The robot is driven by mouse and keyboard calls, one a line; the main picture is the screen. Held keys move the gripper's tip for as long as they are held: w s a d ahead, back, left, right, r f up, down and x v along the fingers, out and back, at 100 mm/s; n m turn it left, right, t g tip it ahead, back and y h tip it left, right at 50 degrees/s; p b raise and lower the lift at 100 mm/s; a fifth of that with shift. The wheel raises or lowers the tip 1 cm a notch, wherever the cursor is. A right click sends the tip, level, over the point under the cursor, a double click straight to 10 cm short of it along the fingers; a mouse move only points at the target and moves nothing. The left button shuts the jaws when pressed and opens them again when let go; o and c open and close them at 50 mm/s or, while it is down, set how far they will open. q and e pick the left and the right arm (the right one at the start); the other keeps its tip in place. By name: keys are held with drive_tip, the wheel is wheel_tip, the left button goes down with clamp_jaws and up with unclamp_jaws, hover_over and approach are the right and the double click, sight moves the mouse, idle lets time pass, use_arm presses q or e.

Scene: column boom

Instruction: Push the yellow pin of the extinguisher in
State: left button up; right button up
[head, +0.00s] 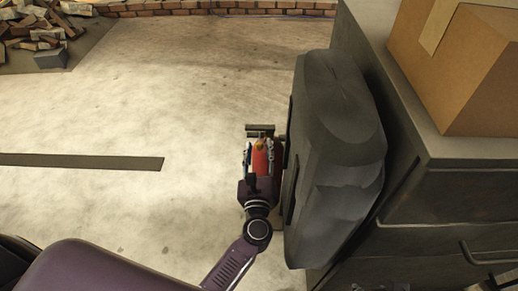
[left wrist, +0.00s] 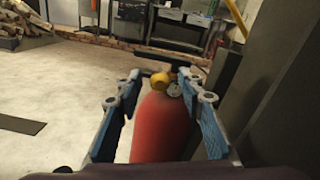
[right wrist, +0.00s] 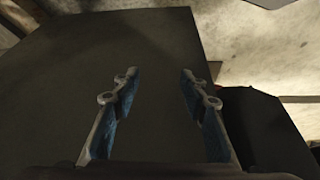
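The red fire extinguisher (head: 260,162) stands beside the dark bulky block in the head view, partly hidden by my left gripper (head: 259,149). In the left wrist view the red body (left wrist: 160,128) lies between the two blue-padded fingers. The yellow pin (left wrist: 160,80) shows at the extinguisher's top, next to a small round gauge (left wrist: 174,89). My left gripper is open, its fingers on either side of the extinguisher; I cannot tell whether they touch it. How far the pin sticks out is not clear. My right gripper (right wrist: 159,72) is open and empty over a dark flat surface.
A dark grey block (head: 335,140) stands close right of the extinguisher, against a cabinet (head: 440,205) with a cardboard box (head: 465,75) on top. Open floor (head: 130,115) lies to the left, with a dark strip (head: 80,161) and rubble (head: 40,28) farther back.

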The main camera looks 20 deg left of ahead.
use_arm(q)
drive_tip(key=shift+c, duration=0.6)
clamp_jaws()
